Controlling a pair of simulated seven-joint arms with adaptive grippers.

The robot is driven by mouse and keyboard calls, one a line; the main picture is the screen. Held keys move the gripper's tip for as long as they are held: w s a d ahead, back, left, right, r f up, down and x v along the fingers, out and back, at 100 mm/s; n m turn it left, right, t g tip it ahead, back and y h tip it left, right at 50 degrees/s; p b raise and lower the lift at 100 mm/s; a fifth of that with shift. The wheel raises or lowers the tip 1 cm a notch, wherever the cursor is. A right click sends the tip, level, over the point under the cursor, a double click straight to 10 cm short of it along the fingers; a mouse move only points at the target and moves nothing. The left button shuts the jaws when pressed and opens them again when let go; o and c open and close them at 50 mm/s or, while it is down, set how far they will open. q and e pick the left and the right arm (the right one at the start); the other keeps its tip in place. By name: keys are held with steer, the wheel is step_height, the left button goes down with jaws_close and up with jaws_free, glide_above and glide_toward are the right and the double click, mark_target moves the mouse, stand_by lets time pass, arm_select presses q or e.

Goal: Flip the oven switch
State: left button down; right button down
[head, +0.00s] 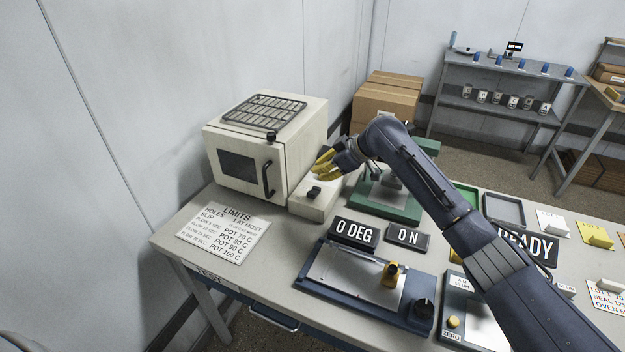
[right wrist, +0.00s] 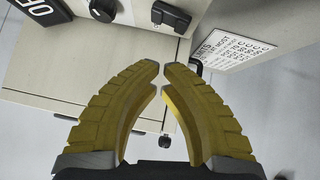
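The white oven (head: 228,135) stands at the back left of the table, with a dark window and a black door handle. A pale control box (head: 312,207) adjoins its right side and bears a small black switch (head: 314,191). My right gripper (head: 318,172) is above this box, behind the switch and apart from it. In the right wrist view, the yellow fingers (right wrist: 162,68) nearly meet at their tips with nothing between them. A black switch block (right wrist: 171,17) and a round black knob (right wrist: 103,10) lie beyond the tips. My left gripper is out of view.
A printed limits card (head: 222,233) lies before the oven. A green stand (head: 385,205) is right of the control box. Signs reading "0 DEG" (head: 354,233) and "ON" (head: 408,238) stand behind a blue-based device (head: 345,283). A wire rack (head: 262,112) lies on the oven.

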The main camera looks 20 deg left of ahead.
steer(key=w+v, duration=0.1)
steer(key=v, duration=0.5)
steer(key=shift+w+d+r, duration=0.15)
steer(key=shift+d, duration=0.1)
